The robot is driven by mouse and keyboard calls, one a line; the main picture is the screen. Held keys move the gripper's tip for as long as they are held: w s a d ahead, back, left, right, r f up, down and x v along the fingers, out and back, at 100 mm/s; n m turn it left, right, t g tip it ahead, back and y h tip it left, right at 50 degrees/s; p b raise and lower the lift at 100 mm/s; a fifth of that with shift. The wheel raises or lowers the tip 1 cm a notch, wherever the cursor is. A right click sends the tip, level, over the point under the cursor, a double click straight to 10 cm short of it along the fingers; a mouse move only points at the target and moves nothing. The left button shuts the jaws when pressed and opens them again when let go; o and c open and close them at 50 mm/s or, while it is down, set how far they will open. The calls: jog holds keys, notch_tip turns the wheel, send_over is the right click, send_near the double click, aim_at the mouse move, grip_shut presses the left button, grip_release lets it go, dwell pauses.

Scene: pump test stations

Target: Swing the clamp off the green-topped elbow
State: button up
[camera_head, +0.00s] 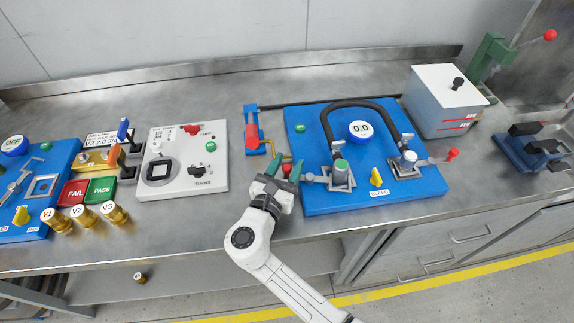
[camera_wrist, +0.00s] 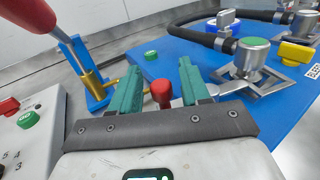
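The green-topped elbow (camera_head: 341,164) is a grey cylinder standing in a square metal seat on the blue plate (camera_head: 335,205), with a black hose joined to it. It also shows at the upper right of the wrist view (camera_wrist: 253,55). Its clamp has a metal arm (camera_head: 314,178) reaching left from the elbow to a red knob (camera_head: 287,169). My gripper (camera_head: 283,174) is at the plate's left edge, its green fingers apart. In the wrist view the red knob (camera_wrist: 161,94) lies between the fingertips, with gaps visible on both sides. The clamp's contact with the elbow is too small to tell.
A second elbow (camera_head: 408,158) with a pale top stands right on the plate, its clamp's red knob (camera_head: 452,154) sticking out. A yellow valve (camera_head: 376,177) sits between. A red-handled tool on a blue stand (camera_head: 252,138) is close left of my gripper; a white panel (camera_head: 182,162) lies beyond.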

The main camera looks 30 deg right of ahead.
jog(key=b+v, duration=0.1)
jog(key=v, duration=0.9)
jog(key=shift+s+a, duration=0.25)
jog(key=shift+a, duration=0.05)
jog(key=shift+c, duration=0.2)
jog(key=shift+c, duration=0.6)
jog(key=s+a+r, duration=0.1)
jog(key=s+a+r+g+y, duration=0.1)
jog(key=a, duration=0.1)
jog(key=s+a+y+p, duration=0.1)
jog(key=s, duration=0.1)
jog(key=shift+a+r+g, duration=0.35)
jog(key=shift+r+g, duration=0.05)
grip_shut()
jog(key=shift+y, duration=0.3)
jog(key=x, duration=0.4)
jog(key=p+x, duration=0.1)
jog(key=x, duration=0.7)
jog(key=shift+w+d+r+p, duration=0.1)
jog(key=shift+d+r+p, duration=0.05)
jog(key=shift+d+p, duration=0.25)
